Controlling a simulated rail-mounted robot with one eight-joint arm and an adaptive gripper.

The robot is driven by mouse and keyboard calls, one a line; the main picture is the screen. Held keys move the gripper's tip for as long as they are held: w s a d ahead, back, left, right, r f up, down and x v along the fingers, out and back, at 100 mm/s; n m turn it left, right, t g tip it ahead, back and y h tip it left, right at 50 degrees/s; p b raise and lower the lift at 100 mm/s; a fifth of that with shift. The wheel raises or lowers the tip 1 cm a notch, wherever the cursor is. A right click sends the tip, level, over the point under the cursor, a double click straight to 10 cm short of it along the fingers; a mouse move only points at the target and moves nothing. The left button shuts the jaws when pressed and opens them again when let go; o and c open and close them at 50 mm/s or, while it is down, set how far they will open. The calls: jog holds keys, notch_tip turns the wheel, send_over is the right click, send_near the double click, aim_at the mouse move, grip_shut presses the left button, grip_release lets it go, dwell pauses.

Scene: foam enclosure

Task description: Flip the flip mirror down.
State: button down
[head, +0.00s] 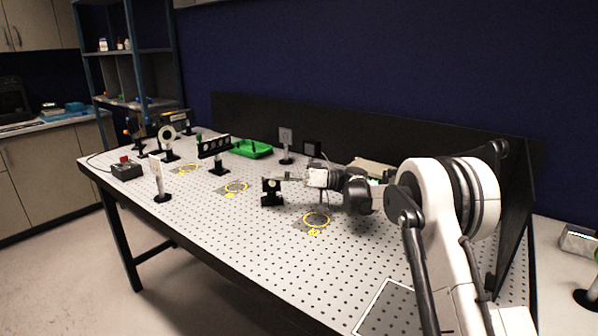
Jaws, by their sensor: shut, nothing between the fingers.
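A small black mount with a pale round face (271,192), which looks like the flip mirror, stands on the perforated table (350,258) near its middle. Its upper part looks upright, but it is too small to be sure of the hinge position. My gripper (277,178) reaches in from the right, with its shut, empty fingers pointing left. The fingertips appear close to the top of the mount. I cannot tell whether they touch it.
A black multi-hole holder (214,147), white card on a post (157,178), ring mount (167,134), and square plate on a post (286,138) stand around. A green tray (262,149) lies behind. A black panel (375,146) closes the back.

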jog(key=shift+s+f+b, duration=0.25)
jog(key=shift+f, duration=0.25)
jog(key=shift+s+f+b, duration=0.2)
jog(key=shift+f+b, duration=0.05)
jog(key=shift+f, duration=0.3)
notch_tip(320, 180, up, 10)
dwell(0.5)
